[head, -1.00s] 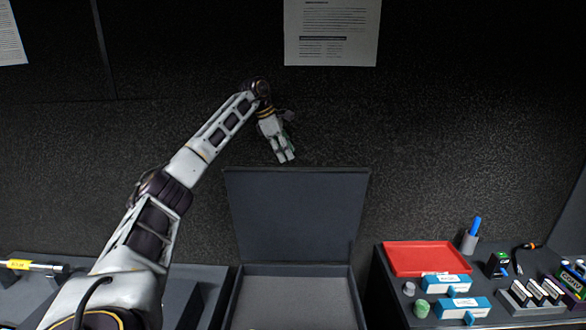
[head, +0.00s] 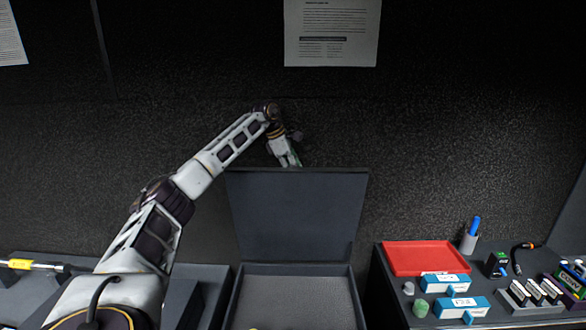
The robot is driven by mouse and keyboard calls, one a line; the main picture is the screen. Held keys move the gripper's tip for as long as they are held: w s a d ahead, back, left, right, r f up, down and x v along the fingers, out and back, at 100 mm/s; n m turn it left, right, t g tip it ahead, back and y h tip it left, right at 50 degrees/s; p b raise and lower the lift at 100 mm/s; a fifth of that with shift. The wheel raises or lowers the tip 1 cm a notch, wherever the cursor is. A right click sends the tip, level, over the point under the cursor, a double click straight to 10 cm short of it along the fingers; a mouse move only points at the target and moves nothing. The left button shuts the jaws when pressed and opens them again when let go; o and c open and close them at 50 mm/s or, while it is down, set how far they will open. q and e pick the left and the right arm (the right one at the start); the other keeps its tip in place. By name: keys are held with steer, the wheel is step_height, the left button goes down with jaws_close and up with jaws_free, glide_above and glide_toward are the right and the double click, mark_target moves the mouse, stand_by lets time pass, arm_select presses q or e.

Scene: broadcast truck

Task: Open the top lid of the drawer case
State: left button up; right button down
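The drawer case (head: 240,300) stands at the bottom centre of the head view. Its top lid (head: 297,215) is raised and stands upright or tilted back, so the grey inside of the case shows. My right gripper is not in view.
A red tray (head: 425,258), blue-and-white boxes (head: 462,308), a pen cup (head: 468,242) and several small items stand on the right surface. A rod with a yellow band (head: 20,264) lies at the left. A dark wall stands behind the lid.

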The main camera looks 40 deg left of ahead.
arm_select(q)
jaws_close()
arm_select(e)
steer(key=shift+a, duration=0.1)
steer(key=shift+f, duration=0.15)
